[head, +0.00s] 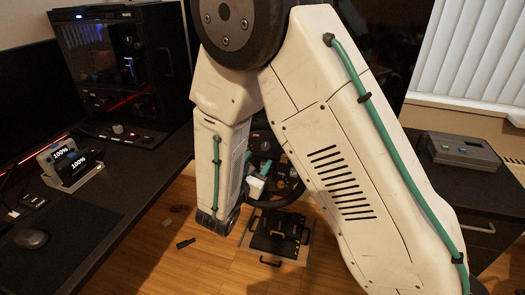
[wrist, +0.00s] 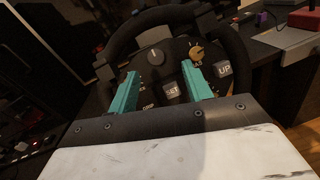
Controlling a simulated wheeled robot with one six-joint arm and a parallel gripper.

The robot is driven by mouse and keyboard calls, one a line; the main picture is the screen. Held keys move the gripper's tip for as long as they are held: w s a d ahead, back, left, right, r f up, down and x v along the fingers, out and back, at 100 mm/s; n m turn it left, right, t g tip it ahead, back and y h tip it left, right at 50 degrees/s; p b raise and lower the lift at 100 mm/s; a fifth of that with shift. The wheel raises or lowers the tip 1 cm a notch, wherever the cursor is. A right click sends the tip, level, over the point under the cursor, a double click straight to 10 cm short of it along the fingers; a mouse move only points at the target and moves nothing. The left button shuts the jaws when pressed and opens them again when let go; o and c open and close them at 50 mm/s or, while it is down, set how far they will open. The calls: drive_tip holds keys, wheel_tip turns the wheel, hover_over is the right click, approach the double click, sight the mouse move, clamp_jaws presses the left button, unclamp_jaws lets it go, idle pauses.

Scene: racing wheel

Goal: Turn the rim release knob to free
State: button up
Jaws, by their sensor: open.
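A racing wheel with a dark rim (wrist: 232,47) fills the upper middle of the wrist view. Its face carries a grey round knob (wrist: 155,57) with a pale pointer mark and a gold knob (wrist: 196,52) to its right. I cannot read which of them is the rim release knob. My gripper (wrist: 160,70) is open and empty, its two teal fingers pointing at the wheel face. The grey knob lies beyond the gap between the fingertips; the gold knob is just beyond the right fingertip. In the head view my arm hides most of the wheel (head: 292,190).
Square buttons marked SET (wrist: 172,91) and UP (wrist: 223,69) sit on the wheel face near the right finger. A dark desk (head: 150,160) with a PC case (head: 120,65) stands left. A pedal plate (head: 278,235) lies on the wooden floor below the wheel.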

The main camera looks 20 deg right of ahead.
sight(265, 147)
drive_tip(key=shift+n, duration=0.3)
drive_tip(key=x, duration=0.7)
drive_tip(key=shift+w+a+f, duration=0.2)
drive_tip(key=shift+w+f, duration=0.15)
drive_tip(key=shift+w, duration=0.2)
drive_tip(key=c, duration=1)
